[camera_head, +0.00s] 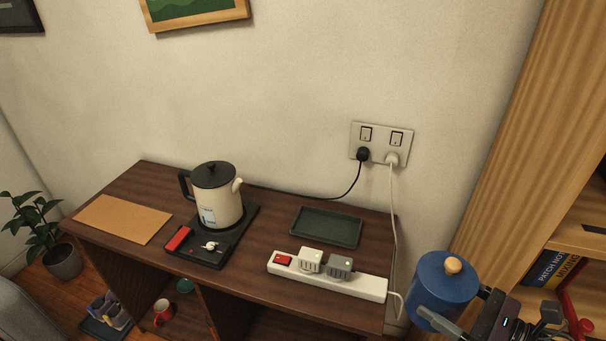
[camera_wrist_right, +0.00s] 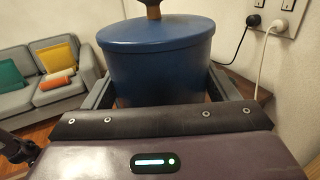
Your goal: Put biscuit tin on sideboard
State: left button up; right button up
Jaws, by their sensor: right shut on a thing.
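The biscuit tin (camera_head: 444,284) is a blue round tin with a lid and a wooden knob. My right gripper (camera_head: 452,318) is shut on it and holds it upright, just off the right end of the sideboard. In the right wrist view the tin (camera_wrist_right: 158,60) sits between the two fingers of the right gripper (camera_wrist_right: 160,95). The sideboard (camera_head: 265,228) is dark brown wood with open compartments below. The tin's lower part is partly hidden by the gripper. My left gripper is not in view.
On the sideboard stand a cream kettle (camera_head: 216,198) on a black base, a cork mat (camera_head: 122,218), a dark green tray (camera_head: 325,227) and a white power strip (camera_head: 330,278) with plugs. Cords run up to the wall sockets (camera_head: 381,143). A wooden bookshelf (camera_head: 500,150) rises at the right.

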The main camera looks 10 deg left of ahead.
aim_at(172, 192)
jog(key=i+j, duration=0.15)
jog(key=j, duration=0.6)
jog(key=i+j+z, duration=0.15)
jog(key=j, duration=0.6)
jog(key=i+j, duration=0.15)
jog(key=j, duration=0.6)
jog(key=i+j+z, duration=0.1)
jog(key=j, duration=0.7)
jog(key=i+j+z, duration=0.1)
jog(key=j, duration=0.65)
